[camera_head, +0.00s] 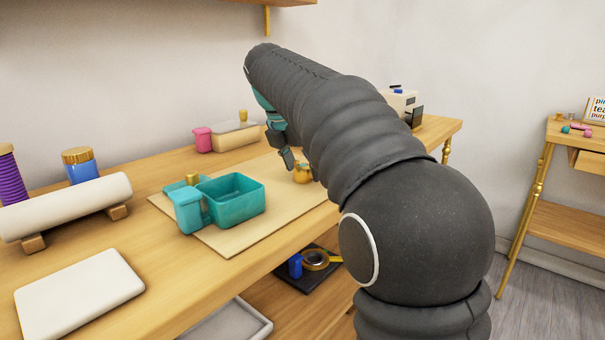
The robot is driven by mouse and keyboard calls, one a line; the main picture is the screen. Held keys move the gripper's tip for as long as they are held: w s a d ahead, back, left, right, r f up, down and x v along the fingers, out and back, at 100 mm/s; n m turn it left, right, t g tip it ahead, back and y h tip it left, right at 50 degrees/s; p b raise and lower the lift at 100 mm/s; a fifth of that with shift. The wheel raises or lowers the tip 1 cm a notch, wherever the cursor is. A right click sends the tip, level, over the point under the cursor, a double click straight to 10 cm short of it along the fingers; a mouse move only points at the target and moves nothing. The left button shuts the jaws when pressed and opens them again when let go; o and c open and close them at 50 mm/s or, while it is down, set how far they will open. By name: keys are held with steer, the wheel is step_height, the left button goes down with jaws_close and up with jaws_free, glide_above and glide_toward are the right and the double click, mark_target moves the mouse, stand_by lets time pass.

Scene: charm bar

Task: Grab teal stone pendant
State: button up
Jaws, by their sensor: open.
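I cannot make out a teal stone pendant for certain. A very small teal item (566,129) lies on the side table at the far right, too small to identify. My gripper (288,158) points down over the back of the mat, open, partly hidden behind my dark arm. A small gold pot (302,174) is just beside its fingertips in the picture; whether they touch is unclear.
A white roll on wooden feet (65,207), blue jar (79,166) and purple spool (10,178) stand at left. A white pad (80,291) lies in front. A pink jar (202,140) stands behind. Below is a dark tray (297,280) with tape. My arm blocks the bench's right part.

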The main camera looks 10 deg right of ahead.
steer(key=shift+f, duration=0.1)
steer(key=c, duration=1.2)
steer(key=shift+c, duration=0.2)
